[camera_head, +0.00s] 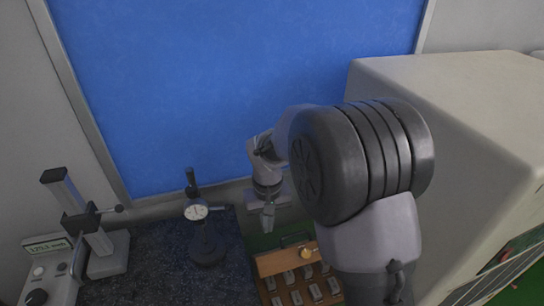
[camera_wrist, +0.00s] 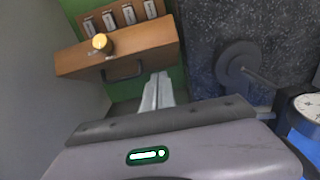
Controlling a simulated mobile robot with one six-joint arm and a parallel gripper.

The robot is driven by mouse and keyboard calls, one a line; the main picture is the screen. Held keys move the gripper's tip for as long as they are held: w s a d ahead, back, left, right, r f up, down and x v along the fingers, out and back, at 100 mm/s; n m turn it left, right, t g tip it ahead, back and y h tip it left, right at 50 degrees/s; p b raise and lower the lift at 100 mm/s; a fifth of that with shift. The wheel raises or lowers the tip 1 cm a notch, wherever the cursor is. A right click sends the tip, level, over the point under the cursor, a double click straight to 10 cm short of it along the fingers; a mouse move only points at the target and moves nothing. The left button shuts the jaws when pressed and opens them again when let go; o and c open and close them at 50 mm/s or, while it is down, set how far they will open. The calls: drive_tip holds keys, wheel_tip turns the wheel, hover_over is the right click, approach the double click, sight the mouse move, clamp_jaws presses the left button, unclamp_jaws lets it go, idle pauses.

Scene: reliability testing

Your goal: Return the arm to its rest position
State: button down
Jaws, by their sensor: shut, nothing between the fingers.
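My gripper (camera_head: 268,217) hangs near the middle of the head view, in front of the lower edge of the blue panel. It points downward with its fingers together and nothing between them. In the wrist view the closed fingers (camera_wrist: 157,92) show above my grey gripper body, over the gap between a wooden box and a dark stone surface. My arm's large joint and link fill the right middle of the head view and hide part of the scene behind them.
The wooden box (camera_head: 272,263) with several metal blocks and a round brass knob (camera_head: 305,252) stands below my gripper. A dial gauge on a stand (camera_head: 205,235) is left of it on the dark granite surface (camera_head: 150,275). A height gauge (camera_head: 85,225) stands far left. A large beige cabinet (camera_head: 470,110) is right.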

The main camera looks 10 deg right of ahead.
drive_tip(key=s+d+f+m+t+y+b, duration=0.1)
drive_tip(key=s+d+f+m+t+b, duration=0.15)
drive_tip(key=s+b, duration=0.55)
drive_tip(key=s+d+f+m+t+b, duration=0.1)
drive_tip(key=s+f+m+b, duration=0.15)
drive_tip(key=s+b, duration=0.55)
drive_tip(key=s+d+f+m+t+y+b, duration=0.1)
drive_tip(key=s+d+f+t+b, duration=0.15)
drive_tip(key=s+b, duration=0.5)
drive_tip(key=w+r+n+g+p, duration=0.1)
drive_tip(key=w+r+p, duration=0.5)
drive_tip(key=r+p, duration=0.25)
drive_tip(key=w+d+r+n+g+h+p, duration=0.1)
drive_tip(key=w+r+n+p, duration=0.1)
drive_tip(key=w+r+p, duration=0.5)
drive_tip(key=w+d+n+g+p, duration=0.15)
drive_tip(key=w+p, duration=0.25)
drive_tip(key=w, duration=0.6)
drive_tip(key=w+f+n+g+p, duration=0.1)
drive_tip(key=w+f+n+p, duration=0.2)
drive_tip(key=w, duration=0.4)
wheel_tip(320, 180, down, 12)
drive_tip(key=s+m, duration=0.1)
drive_tip(key=s, duration=0.1)
drive_tip(key=shift+h, duration=0.3)
